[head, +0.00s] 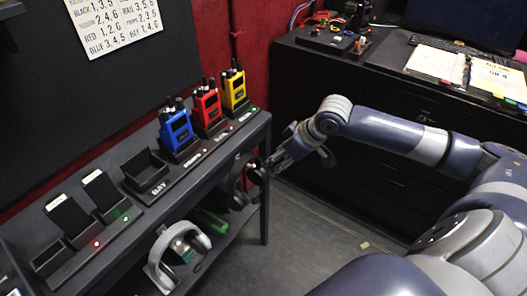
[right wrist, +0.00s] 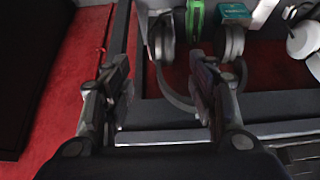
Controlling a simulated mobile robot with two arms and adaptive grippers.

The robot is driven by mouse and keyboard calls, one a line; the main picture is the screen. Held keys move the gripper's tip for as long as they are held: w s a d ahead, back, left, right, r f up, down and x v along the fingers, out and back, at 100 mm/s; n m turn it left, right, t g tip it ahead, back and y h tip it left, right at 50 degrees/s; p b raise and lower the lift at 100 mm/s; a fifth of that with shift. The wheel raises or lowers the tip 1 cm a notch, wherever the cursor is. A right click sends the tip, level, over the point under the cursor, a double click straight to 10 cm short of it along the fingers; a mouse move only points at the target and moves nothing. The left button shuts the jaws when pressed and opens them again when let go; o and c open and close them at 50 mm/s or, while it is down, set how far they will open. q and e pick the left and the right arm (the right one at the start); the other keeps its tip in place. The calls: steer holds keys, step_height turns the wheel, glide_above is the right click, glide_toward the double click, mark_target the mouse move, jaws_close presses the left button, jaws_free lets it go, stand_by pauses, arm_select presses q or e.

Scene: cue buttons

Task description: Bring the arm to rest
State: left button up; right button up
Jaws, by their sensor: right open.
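My right arm (head: 400,135) comes in from the right in the head view. Its gripper (head: 264,170) is beside the right end of the shelf unit, close to the dark headphones (head: 236,188). In the right wrist view the gripper (right wrist: 160,90) is open, its two fingers wide apart with nothing between them. Dark headphones (right wrist: 176,98) show beyond the fingers. Whether the gripper touches the headphones or the shelf cannot be told. My left gripper is not in view.
The shelf (head: 232,140) holds blue (head: 176,130), red (head: 207,108) and yellow (head: 234,90) radios, plus phones (head: 68,216) in docks. Silver headphones (head: 160,268) are at the lower shelf. A black cabinet (head: 345,85) stands behind. The floor (head: 310,235) between is open.

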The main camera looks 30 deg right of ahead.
steer(key=s+a+f+n+g, duration=0.1)
steer(key=s+a+f, duration=0.95)
steer(key=a, duration=0.35)
steer(key=s+f+m+g+h, duration=0.15)
steer(key=s+m, duration=0.25)
steer(key=s, duration=0.9)
step_height(320, 180, down, 25)
steer(key=s+g+p, duration=0.1)
steer(key=p, duration=0.1)
steer(key=s+d+f, duration=0.1)
steer(key=s+f, duration=0.6)
steer(key=s, duration=0.1)
steer(key=s+d+f+n+g+p, duration=0.1)
steer(key=s+d+f, duration=0.1)
steer(key=s+f, duration=0.5)
steer(key=shift+s+d+f+h, duration=0.2)
steer(key=shift+s+h, duration=0.25)
steer(key=shift+s, duration=0.5)
